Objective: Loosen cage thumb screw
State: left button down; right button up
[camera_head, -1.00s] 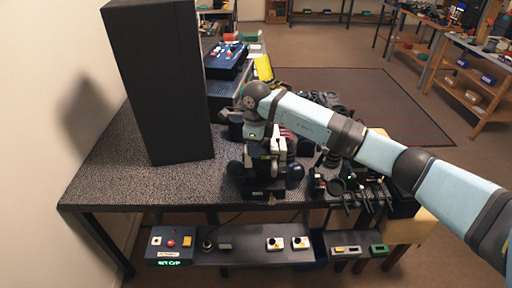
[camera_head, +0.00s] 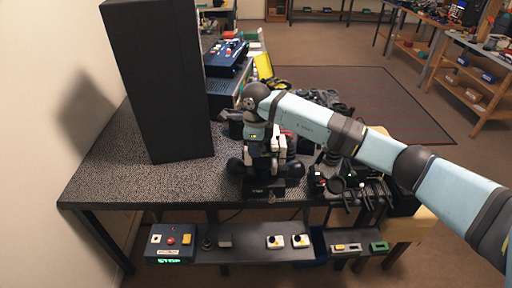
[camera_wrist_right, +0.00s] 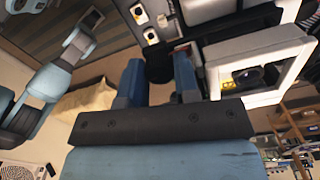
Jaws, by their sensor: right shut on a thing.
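My right gripper (camera_head: 262,148) reaches down over the black and white device with the cage, near the table's front edge. In the right wrist view, its two blue fingers (camera_wrist_right: 158,82) are closed on a dark round knob, which appears to be the thumb screw (camera_wrist_right: 158,66). The white cage frame (camera_wrist_right: 213,80) stands just right of the fingers. In the head view the arm and gripper hide the screw. The device's black base (camera_head: 262,193) rests on the table (camera_head: 120,185). My left gripper is not in view.
A tall black box (camera_head: 160,90) stands on the left of the table. Dark tools and parts (camera_head: 350,188) crowd the right side. A lower shelf (camera_head: 240,256) carries a blue control box (camera_head: 171,241) and small white boxes. The table's front left is clear.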

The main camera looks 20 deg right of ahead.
jog(key=shift+f+n+b, duration=0.1)
jog(key=shift+n+b, duration=0.5)
jog(key=n+b, duration=0.3)
jog(key=shift+n, duration=0.3)
jog(key=shift+w+n+b, duration=0.1)
jog(key=shift+n+b, duration=0.7)
jog(key=shift+n, duration=0.1)
jog(key=shift+n+b, duration=0.7)
jog(key=shift+n, duration=0.2)
jog(key=shift+n+b, duration=0.3)
jog(key=shift+n, duration=0.1)
jog(key=shift+n+b, duration=0.6)
jog(key=shift+n, duration=0.3)
jog(key=shift+n+b, duration=0.5)
jog(key=shift+n, duration=0.4)
jog(key=shift+n+b, duration=0.4)
jog(key=shift+n, duration=0.4)
jog(key=shift+n+b, duration=0.35)
jog(key=shift+n, duration=0.55)
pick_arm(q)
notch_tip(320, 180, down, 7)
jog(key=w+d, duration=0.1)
pick_arm(e)
jog(key=shift+n, duration=0.5)
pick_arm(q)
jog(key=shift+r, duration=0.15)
